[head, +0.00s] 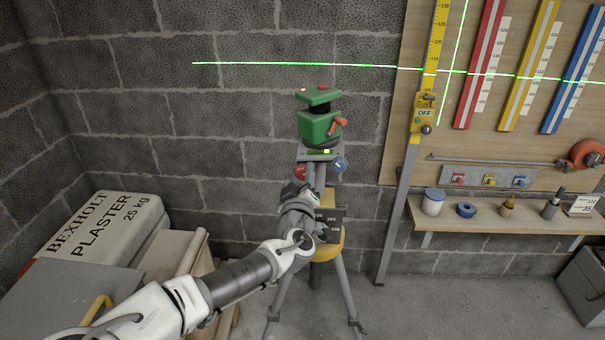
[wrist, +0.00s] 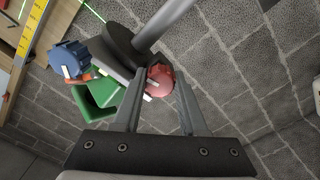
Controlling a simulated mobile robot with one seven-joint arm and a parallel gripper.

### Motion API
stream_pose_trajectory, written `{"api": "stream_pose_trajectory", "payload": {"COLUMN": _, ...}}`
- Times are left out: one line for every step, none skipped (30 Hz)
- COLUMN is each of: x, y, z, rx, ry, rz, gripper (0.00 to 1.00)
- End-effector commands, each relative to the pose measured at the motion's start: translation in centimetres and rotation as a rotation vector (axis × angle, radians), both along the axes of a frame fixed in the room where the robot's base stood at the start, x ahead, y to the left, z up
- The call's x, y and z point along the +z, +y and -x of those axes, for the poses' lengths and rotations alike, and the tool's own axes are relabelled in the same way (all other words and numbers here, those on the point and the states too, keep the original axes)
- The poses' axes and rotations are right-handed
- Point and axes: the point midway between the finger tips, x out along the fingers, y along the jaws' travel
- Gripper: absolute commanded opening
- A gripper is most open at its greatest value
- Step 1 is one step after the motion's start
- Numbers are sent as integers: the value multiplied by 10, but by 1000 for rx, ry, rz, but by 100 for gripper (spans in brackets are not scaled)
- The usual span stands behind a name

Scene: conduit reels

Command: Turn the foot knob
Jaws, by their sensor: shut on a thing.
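A green laser level (head: 320,124) sits on a grey tripod head (head: 318,155) with a small bright level vial. A red knob (head: 299,172) is on the head's left and a blue knob (head: 340,165) on its right. My gripper (head: 299,183) reaches up from below to the red knob. In the wrist view, the red knob (wrist: 160,79) lies between the fingertips of my gripper (wrist: 161,84), which is shut on it. The blue knob (wrist: 69,59) is clear of the fingers. I cannot tell which knob is the foot knob.
A yellow tripod part (head: 330,242) and a dark numbered plate (head: 334,218) are close to my wrist. A plaster bag (head: 98,228) lies at left. A yellow measuring staff (head: 413,150) and a shelf (head: 478,225) with small items are at right. A green laser line crosses the wall.

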Motion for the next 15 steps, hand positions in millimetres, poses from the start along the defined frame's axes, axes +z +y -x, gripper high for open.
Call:
{"api": "stream_pose_trajectory", "payload": {"x": 0, "y": -1, "z": 0, "rx": -1, "ry": 1, "rz": 12, "gripper": 0}}
{"api": "stream_pose_trajectory", "payload": {"x": 0, "y": -1, "z": 0, "rx": -1, "ry": 1, "rz": 19, "gripper": 0}}
{"api": "stream_pose_trajectory", "payload": {"x": 0, "y": -1, "z": 0, "rx": -1, "ry": 1, "rz": 27, "gripper": 0}}
{"api": "stream_pose_trajectory", "payload": {"x": 0, "y": -1, "z": 0, "rx": -1, "ry": 1, "rz": 31, "gripper": 0}}
{"api": "stream_pose_trajectory", "payload": {"x": 0, "y": -1, "z": 0, "rx": -1, "ry": 1, "rz": 35, "gripper": 0}}
{"api": "stream_pose_trajectory", "payload": {"x": 0, "y": -1, "z": 0, "rx": -1, "ry": 1, "rz": 38, "gripper": 0}}
{"api": "stream_pose_trajectory", "payload": {"x": 0, "y": -1, "z": 0, "rx": -1, "ry": 1, "rz": 40, "gripper": 0}}
{"api": "stream_pose_trajectory", "payload": {"x": 0, "y": -1, "z": 0, "rx": -1, "ry": 1, "rz": 41, "gripper": 0}}
{"api": "stream_pose_trajectory", "payload": {"x": 0, "y": -1, "z": 0, "rx": -1, "ry": 2, "rz": 42, "gripper": 0}}
{"api": "stream_pose_trajectory", "payload": {"x": 0, "y": -1, "z": 0, "rx": -1, "ry": 2, "rz": 42, "gripper": 0}}
{"api": "stream_pose_trajectory", "payload": {"x": 0, "y": -1, "z": 0, "rx": -1, "ry": 2, "rz": 43, "gripper": 0}}
{"api": "stream_pose_trajectory", "payload": {"x": 0, "y": -1, "z": 0, "rx": -1, "ry": 2, "rz": 42, "gripper": 0}}
{"api": "stream_pose_trajectory", "payload": {"x": 0, "y": -1, "z": 0, "rx": -1, "ry": 2, "rz": 42, "gripper": 0}}
{"api": "stream_pose_trajectory", "payload": {"x": 0, "y": -1, "z": 0, "rx": -1, "ry": 2, "rz": 42, "gripper": 0}}
{"api": "stream_pose_trajectory", "payload": {"x": 0, "y": -1, "z": 0, "rx": -1, "ry": 2, "rz": 42, "gripper": 0}}
